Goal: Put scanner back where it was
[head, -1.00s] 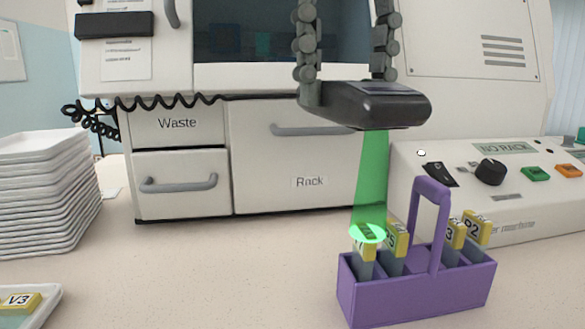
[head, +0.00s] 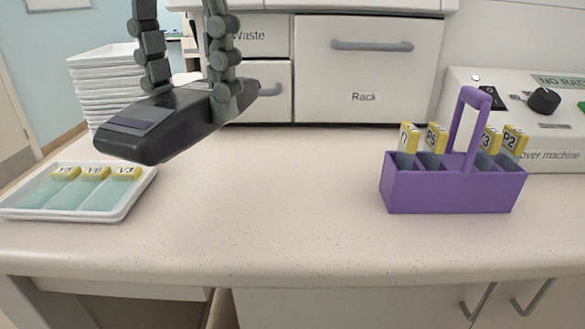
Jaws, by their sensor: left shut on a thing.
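The dark scanner (head: 160,128) is held up at the left of the head view, its broad end pointing down and left. My left gripper (head: 182,85) is shut on it, its two jointed fingers coming down from above. The scanner is above the worktop, close to the white tray, and overlaps part of the tray in the picture. No green scan beam shows now. The scanner's resting place cannot be made out. My right gripper is not in view.
A white tray (head: 128,203) with several yellow-labelled slides lies at left. Stacked white trays (head: 88,75) stand behind the scanner. A purple slide rack (head: 448,195) stands right, before the cover machine (head: 545,130). Drawers (head: 362,75) line the back. The worktop middle (head: 275,190) is clear.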

